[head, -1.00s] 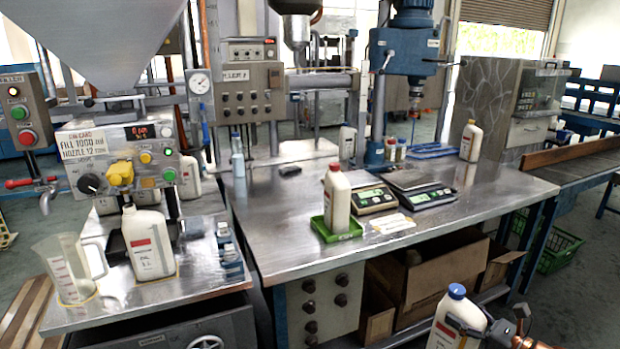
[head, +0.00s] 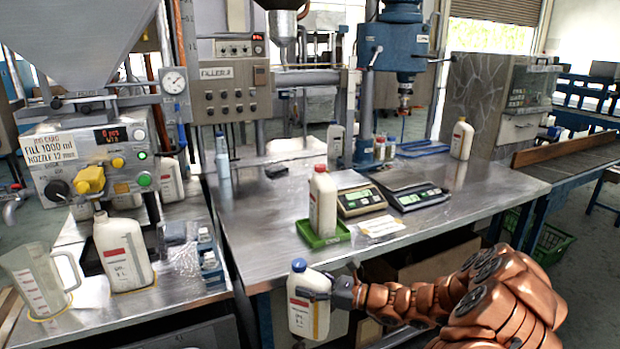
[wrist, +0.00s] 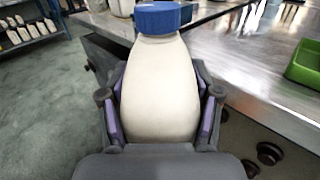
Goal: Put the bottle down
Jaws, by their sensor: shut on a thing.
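A white bottle with a blue cap (head: 300,308) is held upright by my gripper (head: 318,293) in front of the bench's front edge. In the wrist view the bottle (wrist: 160,85) fills the space between the fingers of my gripper (wrist: 160,112), which is shut on its body. The bottle's base is hidden in the wrist view. A red-capped bottle (head: 322,205) stands in a green tray (head: 308,240) on the bench. The tray's edge also shows at the right of the wrist view (wrist: 305,65).
The metal bench (head: 262,215) has bare room left of the green tray. Two scales (head: 360,200) stand right of it. The filling station at left holds an uncapped white bottle (head: 122,255), a clear jug (head: 42,280) and small bottles (head: 208,255).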

